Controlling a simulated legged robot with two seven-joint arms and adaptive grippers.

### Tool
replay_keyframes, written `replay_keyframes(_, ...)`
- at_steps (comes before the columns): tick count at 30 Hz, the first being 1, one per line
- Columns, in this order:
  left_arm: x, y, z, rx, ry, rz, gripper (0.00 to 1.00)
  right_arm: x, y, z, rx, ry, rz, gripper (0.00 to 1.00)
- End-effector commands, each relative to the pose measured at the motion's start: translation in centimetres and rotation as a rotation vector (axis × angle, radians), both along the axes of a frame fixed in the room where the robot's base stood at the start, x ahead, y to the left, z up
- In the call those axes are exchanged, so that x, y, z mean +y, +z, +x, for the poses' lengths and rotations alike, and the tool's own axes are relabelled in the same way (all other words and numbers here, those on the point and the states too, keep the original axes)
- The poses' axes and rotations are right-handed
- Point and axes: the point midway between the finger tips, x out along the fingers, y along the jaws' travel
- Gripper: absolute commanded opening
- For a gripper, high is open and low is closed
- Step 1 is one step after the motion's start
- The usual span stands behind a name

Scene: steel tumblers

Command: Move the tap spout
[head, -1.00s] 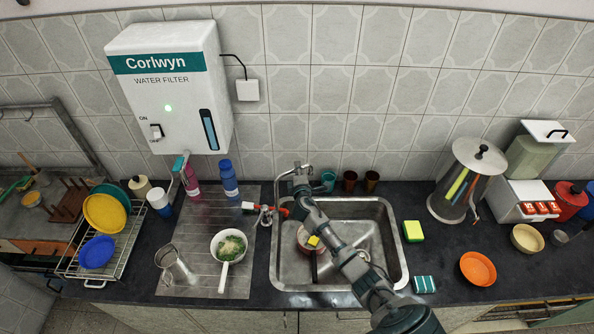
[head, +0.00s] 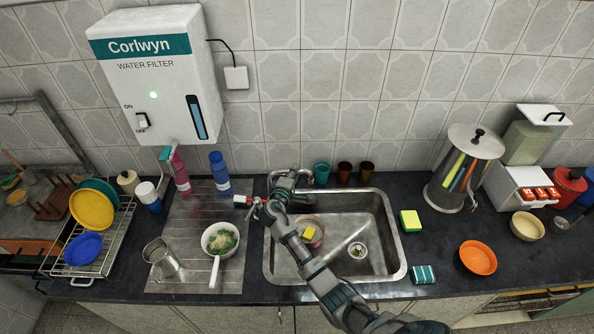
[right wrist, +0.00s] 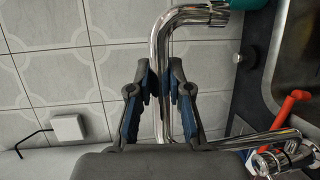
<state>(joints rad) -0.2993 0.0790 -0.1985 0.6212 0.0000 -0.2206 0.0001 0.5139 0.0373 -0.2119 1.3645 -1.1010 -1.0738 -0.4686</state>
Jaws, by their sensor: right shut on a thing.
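The tap spout (right wrist: 161,52) is a bent chrome pipe. In the right wrist view it stands between the two dark fingers of my right gripper (right wrist: 161,85), which is shut on it. Its bent top runs to the right, close to a teal cup. In the head view my right gripper (head: 283,186) is at the back left corner of the sink (head: 398,245), and my arm hides most of the tap. My left gripper is not in view.
A pink bowl (head: 318,238) with a yellow sponge is in the sink. Teal (head: 321,174) and brown cups stand behind the sink. A steel drainboard (head: 185,285) with a white pan (head: 214,258) and steel jug (head: 160,258) lies left. A sponge (head: 410,221) sits right of the sink.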

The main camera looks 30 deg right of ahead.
Motion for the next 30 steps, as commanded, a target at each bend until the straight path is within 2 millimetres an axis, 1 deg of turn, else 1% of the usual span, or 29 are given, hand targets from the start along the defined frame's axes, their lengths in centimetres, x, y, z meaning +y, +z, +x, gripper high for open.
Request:
replay_keyframes(1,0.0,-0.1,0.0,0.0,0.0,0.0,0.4,0.8,-0.8,0.0,0.009,0.009,0.011,0.0)
replay_keyframes(8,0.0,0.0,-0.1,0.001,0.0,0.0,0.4,0.9,-0.7,0.0,0.009,0.01,0.011,0.0)
replay_keyframes(9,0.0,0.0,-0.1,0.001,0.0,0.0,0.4,0.9,-0.7,0.0,0.01,0.01,0.011,0.23)
replay_keyframes(12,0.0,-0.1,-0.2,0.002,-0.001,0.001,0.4,0.9,-0.6,0.0,0.008,0.008,0.01,0.45)
replay_keyframes(20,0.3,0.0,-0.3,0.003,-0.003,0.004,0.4,0.2,-0.3,-0.1,0.002,0.003,0.008,0.45)
replay_keyframes(23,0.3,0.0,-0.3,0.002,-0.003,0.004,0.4,0.5,-0.2,-0.4,0.002,0.003,0.008,0.45)
replay_keyframes(26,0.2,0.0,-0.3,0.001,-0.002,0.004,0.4,1.4,-0.1,-1.3,0.002,0.005,0.01,0.45)
replay_keyframes(30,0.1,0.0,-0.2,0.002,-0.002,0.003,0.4,3.8,0.2,-3.3,0.004,0.006,0.011,0.45)
